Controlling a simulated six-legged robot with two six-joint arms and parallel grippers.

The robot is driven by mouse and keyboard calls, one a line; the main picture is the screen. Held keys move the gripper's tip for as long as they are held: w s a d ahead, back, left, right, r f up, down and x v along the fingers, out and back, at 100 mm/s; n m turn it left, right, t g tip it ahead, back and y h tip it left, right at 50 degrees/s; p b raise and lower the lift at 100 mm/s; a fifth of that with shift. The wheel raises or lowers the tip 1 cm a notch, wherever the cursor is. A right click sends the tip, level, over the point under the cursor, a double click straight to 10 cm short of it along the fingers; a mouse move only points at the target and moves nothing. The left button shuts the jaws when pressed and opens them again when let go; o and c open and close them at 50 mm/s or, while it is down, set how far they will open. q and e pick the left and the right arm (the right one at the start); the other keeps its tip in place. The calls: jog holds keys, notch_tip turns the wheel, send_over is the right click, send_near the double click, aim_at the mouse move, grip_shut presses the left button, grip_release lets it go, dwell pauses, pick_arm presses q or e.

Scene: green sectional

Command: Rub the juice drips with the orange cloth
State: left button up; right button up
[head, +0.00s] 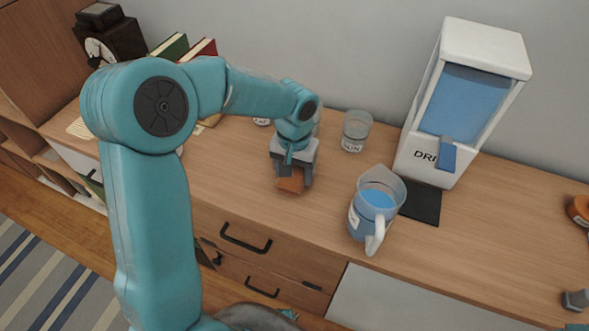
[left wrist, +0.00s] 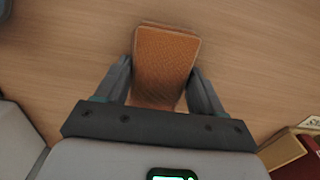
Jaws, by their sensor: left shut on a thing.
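The orange cloth (head: 291,182) is a small folded pad. My left gripper (head: 289,178) is shut on it above the wooden sideboard top, near its front edge. The left wrist view shows the cloth (left wrist: 166,62) between the two fingers of the left gripper (left wrist: 164,85). I cannot tell whether the cloth touches the wood. I can make out no juice drips in either view; the gripper and cloth hide the wood beneath them. My right gripper is not in view.
A jug of blue liquid (head: 376,207) stands right of the cloth. Behind are a glass (head: 355,131) and a white drink dispenser (head: 466,100) with a dark mat (head: 421,203) before it. Books (head: 172,47) and a clock (head: 108,38) stand at the left. Bare wood lies between gripper and jug.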

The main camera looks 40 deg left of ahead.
pick_arm(q)
jog(key=shift+w, duration=0.3)
jog(key=shift+w+a+r+p, duration=0.1)
jog(key=shift+w+r+p, duration=0.05)
jog(key=shift+p, duration=0.15)
jog(key=shift+r+p, duration=0.35)
jog(key=shift+r, duration=0.6)
jog(key=shift+s+r+p, duration=0.3)
jog(key=shift+r+p, duration=0.1)
jog(key=shift+r, duration=0.2)
jog(key=shift+w+r+p, duration=0.2)
jog(key=shift+r+p, duration=0.4)
jog(key=shift+s+r+p, duration=0.2)
jog(key=shift+r+p, duration=0.7)
jog(key=shift+r, duration=0.35)
jog(key=shift+w+r+p, duration=0.15)
jog(key=shift+r+p, duration=0.25)
jog(key=shift+r, duration=0.1)
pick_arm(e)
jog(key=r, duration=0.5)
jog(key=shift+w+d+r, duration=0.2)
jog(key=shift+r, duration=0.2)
pick_arm(q)
jog(key=shift+s, duration=0.25)
